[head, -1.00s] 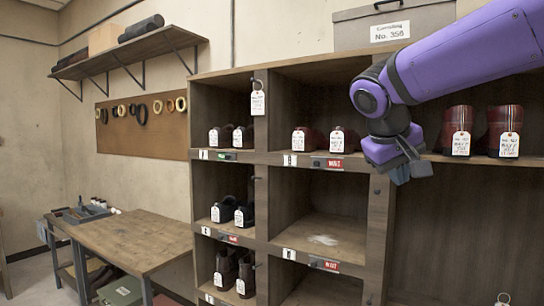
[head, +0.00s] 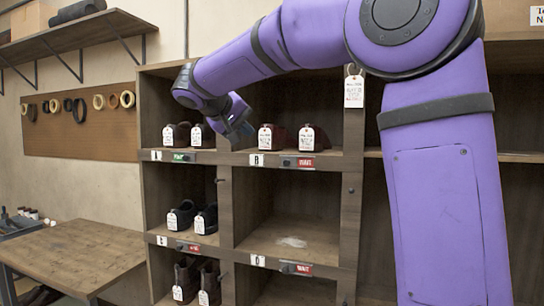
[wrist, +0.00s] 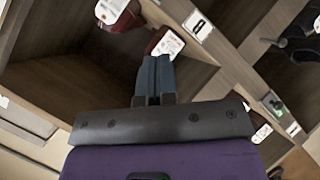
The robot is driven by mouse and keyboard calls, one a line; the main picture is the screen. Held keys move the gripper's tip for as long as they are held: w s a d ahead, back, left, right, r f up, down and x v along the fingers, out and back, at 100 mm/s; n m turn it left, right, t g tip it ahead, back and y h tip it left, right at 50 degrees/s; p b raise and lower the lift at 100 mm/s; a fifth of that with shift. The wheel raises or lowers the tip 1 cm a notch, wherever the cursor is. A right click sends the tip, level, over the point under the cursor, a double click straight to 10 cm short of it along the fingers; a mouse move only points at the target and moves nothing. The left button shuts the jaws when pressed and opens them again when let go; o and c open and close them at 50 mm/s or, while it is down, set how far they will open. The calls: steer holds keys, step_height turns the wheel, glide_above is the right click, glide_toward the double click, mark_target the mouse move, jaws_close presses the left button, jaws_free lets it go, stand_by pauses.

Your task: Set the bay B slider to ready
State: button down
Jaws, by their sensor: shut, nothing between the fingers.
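The bay B slider (head: 298,163) is on the shelf rail under bay B, right of the B label (head: 257,160). It shows a red WAIT face. My gripper (head: 243,132) is shut and empty, in front of the upright between bays A and B, above and left of that slider and apart from it. In the wrist view my closed fingers (wrist: 155,78) point toward the dark red shoes (wrist: 165,44) of bay B. A rail label (wrist: 199,25) shows beside them, but the bay B slider is not visible there.
Bay A's slider (head: 182,157) shows green. The lower sliders (head: 190,247) and (head: 296,268) show red. Tagged dark red shoes (head: 312,139) stand in bay B just behind the rail. A wooden table (head: 75,258) stands at lower left. My arm crosses the upper right.

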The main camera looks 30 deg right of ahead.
mark_target(287, 162)
steer(key=s+x, duration=0.1)
steer(key=x, duration=0.3)
steer(key=f+x, duration=0.1)
steer(key=x, duration=0.3)
steer(key=s+x, duration=0.1)
steer(key=x, duration=0.4)
steer(key=shift+s+f, duration=0.25)
steer(key=shift+s, duration=0.1)
steer(key=s+d, duration=0.1)
steer(key=s, duration=0.1)
steer(key=s+d, duration=0.2)
steer(key=shift+s+d, duration=0.2)
steer(key=shift+s, duration=0.05)
